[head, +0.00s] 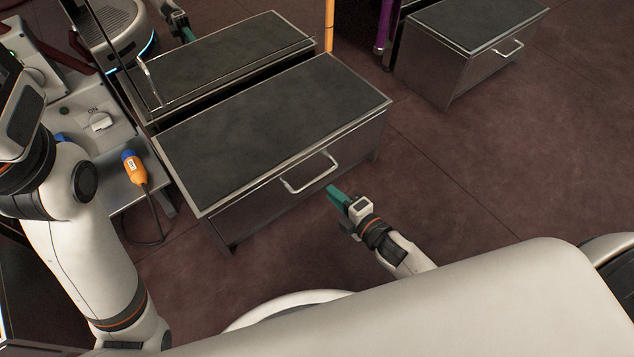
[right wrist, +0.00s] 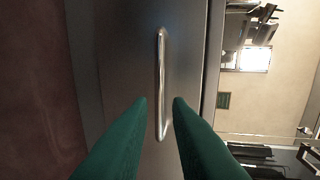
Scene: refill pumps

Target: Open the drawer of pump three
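A metal drawer (head: 345,149) with a dark top panel (head: 270,115) faces me in the middle of the head view. Its silver bar handle (head: 309,184) is on the front face. My right gripper (head: 333,191), with green fingers, is just to the right of the handle and close to the drawer front. In the right wrist view, the handle (right wrist: 162,85) stands upright ahead, and its lower end shows in the gap between the two parted fingertips (right wrist: 160,101). The fingers hold nothing that I can see. My left gripper is not clearly seen; only my left arm shows at the left.
A second dark-topped metal unit (head: 225,55) stands right behind, and another drawer unit (head: 470,40) stands at the upper right. An orange plug (head: 134,167) with a cable is at the left, beside a panel switch (head: 101,122). The floor (head: 480,160) to the right is clear.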

